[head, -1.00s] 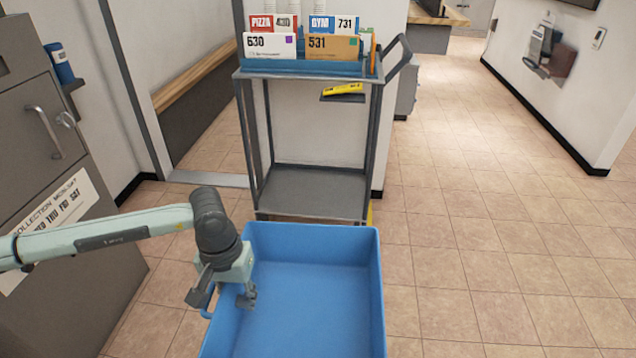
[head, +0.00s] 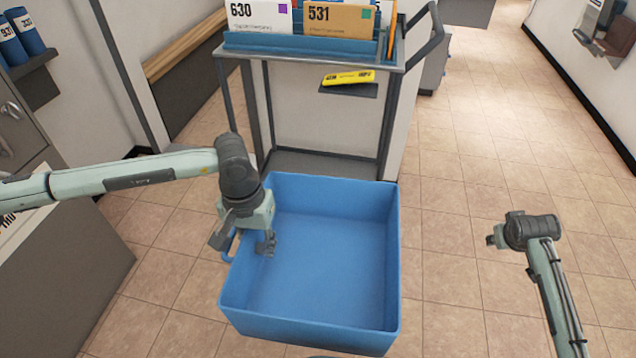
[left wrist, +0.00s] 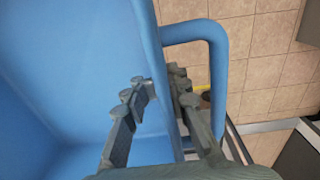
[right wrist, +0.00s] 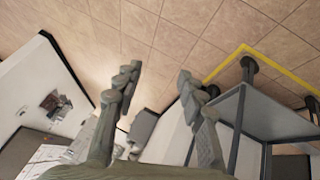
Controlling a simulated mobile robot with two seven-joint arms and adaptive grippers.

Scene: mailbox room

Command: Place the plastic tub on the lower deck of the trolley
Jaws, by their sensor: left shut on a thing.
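The blue plastic tub (head: 320,262) is open, empty and upright in front of the trolley in the head view. Its far rim overlaps the front of the trolley's lower deck (head: 308,164); I cannot tell whether they touch. My left gripper (head: 243,243) is at the tub's left side. The left wrist view shows its fingers (left wrist: 158,92) shut on either side of the tub's wall, beside the looped handle (left wrist: 215,55). My right gripper (head: 493,236) is apart from the tub, to its right; the right wrist view shows its fingers (right wrist: 160,85) spread and empty.
The trolley's upper tray (head: 300,42) holds mail and a yellow item (head: 348,78) sits on a small shelf below it. A grey cabinet (head: 60,260) stands at left. Tiled floor (head: 470,160) is clear at right. The lower deck looks bare where visible.

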